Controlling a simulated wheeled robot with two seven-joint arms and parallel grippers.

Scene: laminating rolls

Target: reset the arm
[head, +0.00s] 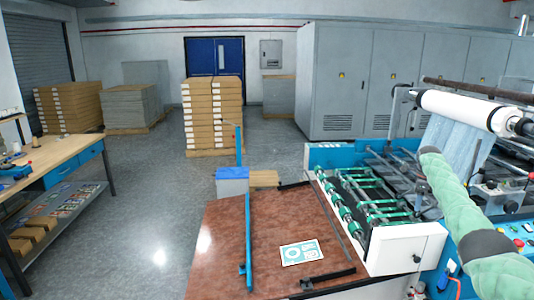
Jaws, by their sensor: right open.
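My right arm, in a green padded sleeve with a dark grey joint, comes in from the lower right and reaches up over the laminating machine (400,246). My right gripper (396,163) is at the far end of the sleeve, dark against the machine's dark parts. It is open, and I see nothing held in it. Its fingertips are hard to make out. My left arm and left gripper are not in view.
A white roll (466,110) with film hangs above the machine. A brown table (222,250) with a printed sheet (300,252) stands in front. A workbench (60,155) is at left. Stacked cartons (212,115) stand behind. The floor (150,205) between is clear.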

